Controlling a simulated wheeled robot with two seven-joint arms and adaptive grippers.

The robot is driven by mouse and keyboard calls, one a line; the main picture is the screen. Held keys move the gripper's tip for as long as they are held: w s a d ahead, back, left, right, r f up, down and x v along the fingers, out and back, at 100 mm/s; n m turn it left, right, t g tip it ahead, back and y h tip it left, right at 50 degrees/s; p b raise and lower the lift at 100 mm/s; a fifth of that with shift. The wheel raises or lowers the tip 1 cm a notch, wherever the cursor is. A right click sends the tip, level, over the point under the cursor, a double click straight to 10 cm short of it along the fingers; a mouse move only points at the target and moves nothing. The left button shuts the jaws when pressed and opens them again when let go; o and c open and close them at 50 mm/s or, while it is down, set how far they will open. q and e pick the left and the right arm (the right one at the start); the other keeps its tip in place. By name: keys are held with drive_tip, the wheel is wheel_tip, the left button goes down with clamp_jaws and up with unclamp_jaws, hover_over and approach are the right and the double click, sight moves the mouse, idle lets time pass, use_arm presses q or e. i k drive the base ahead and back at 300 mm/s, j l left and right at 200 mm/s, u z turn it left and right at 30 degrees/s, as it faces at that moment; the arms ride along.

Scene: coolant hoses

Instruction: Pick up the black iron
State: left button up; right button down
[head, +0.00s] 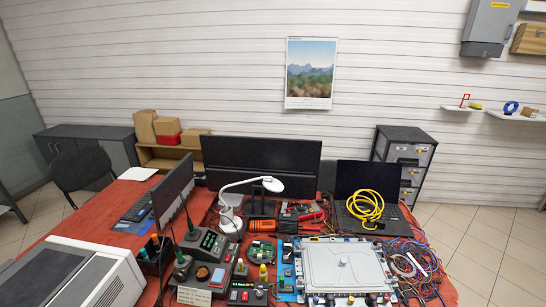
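I cannot make out the black iron for certain at this size. Small dark tools and devices crowd the middle of the red-covered table (125,240). A dark grey device with knobs and a display (205,245) stands there, left of a green circuit board (262,249). An orange and black tool or device (262,226) lies behind the board. Neither of my grippers shows in the head view.
A white desk lamp (230,205) stands before a wide black monitor (262,165). A yellow coiled hose (365,207) lies on a black laptop (385,221). A large grey case (341,266) and tangled cables (408,262) fill the right; a grey machine (70,275) fills the left front.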

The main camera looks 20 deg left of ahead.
sight(192, 233)
drive_tip(key=j+u, duration=0.1)
drive_tip(key=u, duration=1.35)
